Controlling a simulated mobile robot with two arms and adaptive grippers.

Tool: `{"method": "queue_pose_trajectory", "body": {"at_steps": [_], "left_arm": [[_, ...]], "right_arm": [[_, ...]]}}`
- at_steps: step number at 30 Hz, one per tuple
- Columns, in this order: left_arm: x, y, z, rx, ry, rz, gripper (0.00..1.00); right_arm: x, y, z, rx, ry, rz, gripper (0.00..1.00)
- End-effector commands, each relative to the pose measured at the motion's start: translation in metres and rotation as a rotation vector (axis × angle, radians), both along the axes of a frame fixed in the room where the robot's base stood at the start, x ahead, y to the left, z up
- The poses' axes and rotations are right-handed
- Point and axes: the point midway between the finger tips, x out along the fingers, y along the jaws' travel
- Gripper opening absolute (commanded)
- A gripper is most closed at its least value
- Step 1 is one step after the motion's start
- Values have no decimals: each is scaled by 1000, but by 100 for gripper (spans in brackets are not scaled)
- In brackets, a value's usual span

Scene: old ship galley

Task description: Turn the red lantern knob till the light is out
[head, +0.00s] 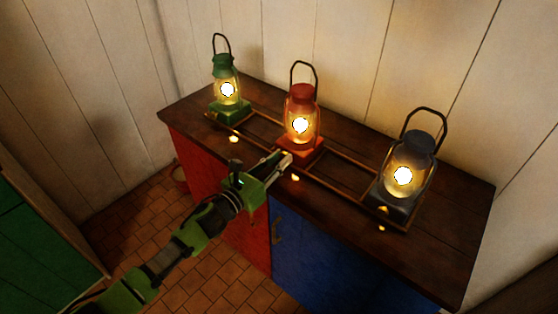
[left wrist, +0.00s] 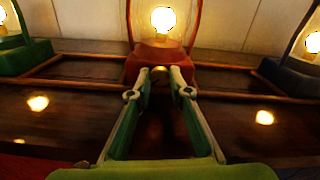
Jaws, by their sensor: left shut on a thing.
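The red lantern (head: 302,106) stands upright in the middle of the cabinet top, and its light glows bright. My left gripper (head: 285,157) reaches to the front of its red base. In the left wrist view my left gripper (left wrist: 160,72) has its two fingertips close together at the red base (left wrist: 150,57), shut on the small knob (left wrist: 159,73) there. The fingers hide most of the knob, so I cannot tell how far it is turned. My right gripper is not in view.
A lit green lantern (head: 226,65) stands to the left and a lit dark blue-grey lantern (head: 410,153) to the right. A thin rail frame (head: 340,185) on the dark wooden top (head: 455,215) runs around the lanterns. A plank wall is behind.

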Motion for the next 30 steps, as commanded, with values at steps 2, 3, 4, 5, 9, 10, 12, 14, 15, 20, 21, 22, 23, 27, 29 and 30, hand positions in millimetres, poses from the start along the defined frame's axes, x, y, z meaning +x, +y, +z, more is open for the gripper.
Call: {"method": "queue_pose_trajectory", "body": {"at_steps": [2,3,4,5,9,10,12,14,15,20,21,22,23,27,29,30], "left_arm": [[0,0,-1,-37,28,1,0],[0,0,-1,-55,41,1,0],[0,0,-1,-68,51,1,0],[0,0,-1,-80,59,1,0],[0,0,-1,-124,91,1,0],[0,0,-1,-132,96,1,0],[0,0,-1,-144,105,1,0],[0,0,-1,-152,111,1,0],[0,0,-1,-155,113,1,0],[0,0,-1,-159,116,1,0],[0,0,-1,-159,116,1,0],[0,0,-1,-159,116,1,0],[0,0,-1,-159,116,1,0],[0,0,-1,-158,115,1,0],[0,0,-1,-158,115,1,34],[0,0,-1,-158,115,1,36]], "right_arm": [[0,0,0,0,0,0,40],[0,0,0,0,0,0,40],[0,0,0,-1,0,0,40],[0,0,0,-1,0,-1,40],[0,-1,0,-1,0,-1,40],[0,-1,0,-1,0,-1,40],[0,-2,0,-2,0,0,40],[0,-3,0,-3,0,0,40],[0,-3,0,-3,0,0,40],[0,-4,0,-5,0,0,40],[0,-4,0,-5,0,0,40],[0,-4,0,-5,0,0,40],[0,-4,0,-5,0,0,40],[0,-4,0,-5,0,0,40],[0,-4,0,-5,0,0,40],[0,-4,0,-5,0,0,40]]}}
